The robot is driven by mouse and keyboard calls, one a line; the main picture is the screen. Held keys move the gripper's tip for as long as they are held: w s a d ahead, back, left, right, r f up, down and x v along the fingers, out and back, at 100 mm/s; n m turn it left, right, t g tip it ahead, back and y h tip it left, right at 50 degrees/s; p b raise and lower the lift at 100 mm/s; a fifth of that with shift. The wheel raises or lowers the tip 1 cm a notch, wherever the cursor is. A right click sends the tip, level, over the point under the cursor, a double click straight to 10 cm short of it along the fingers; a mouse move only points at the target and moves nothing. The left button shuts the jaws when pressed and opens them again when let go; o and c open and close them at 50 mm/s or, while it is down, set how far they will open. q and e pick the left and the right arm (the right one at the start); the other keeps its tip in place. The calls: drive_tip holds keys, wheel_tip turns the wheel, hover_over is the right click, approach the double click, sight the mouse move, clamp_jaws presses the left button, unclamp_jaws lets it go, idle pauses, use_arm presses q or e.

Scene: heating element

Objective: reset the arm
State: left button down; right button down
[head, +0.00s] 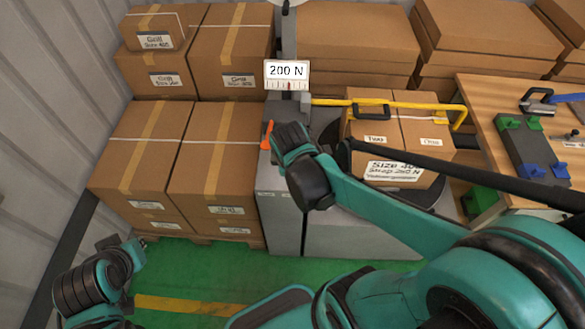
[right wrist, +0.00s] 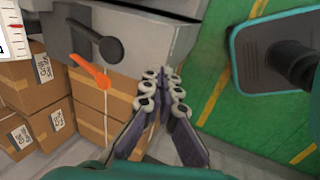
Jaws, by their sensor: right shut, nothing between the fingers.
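My right arm reaches in from the right in the head view, and its wrist end (head: 290,140) is over the front of the grey machine (head: 350,236). In the right wrist view my right gripper (right wrist: 164,78) is shut and empty, its fingertips together. An orange lever (right wrist: 90,72) is left of the fingertips, apart from them; it also shows in the head view (head: 267,135). My left gripper (head: 122,248) is low at the left in the head view, above the green floor. Its fingers are too unclear to judge.
A gauge sign reading 200 N (head: 286,74) stands above the machine. A box (head: 390,178) sits on the machine under a yellow bar (head: 400,103). Stacked cartons (head: 140,150) stand at the left. A wooden workbench (head: 500,100) is at the right. Green floor (head: 180,270) is free in front.

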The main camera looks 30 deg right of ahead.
idle(0.6)
drive_tip(key=s+a+r+m+t+y+b, duration=0.2)
drive_tip(key=s+a+m, duration=0.3)
drive_tip(key=m, duration=0.6)
drive_tip(key=shift+a+r+m+t+b, duration=0.3)
drive_tip(key=shift+r+t+b, duration=0.2)
drive_tip(key=shift+t+b, duration=0.35)
idle(1.4)
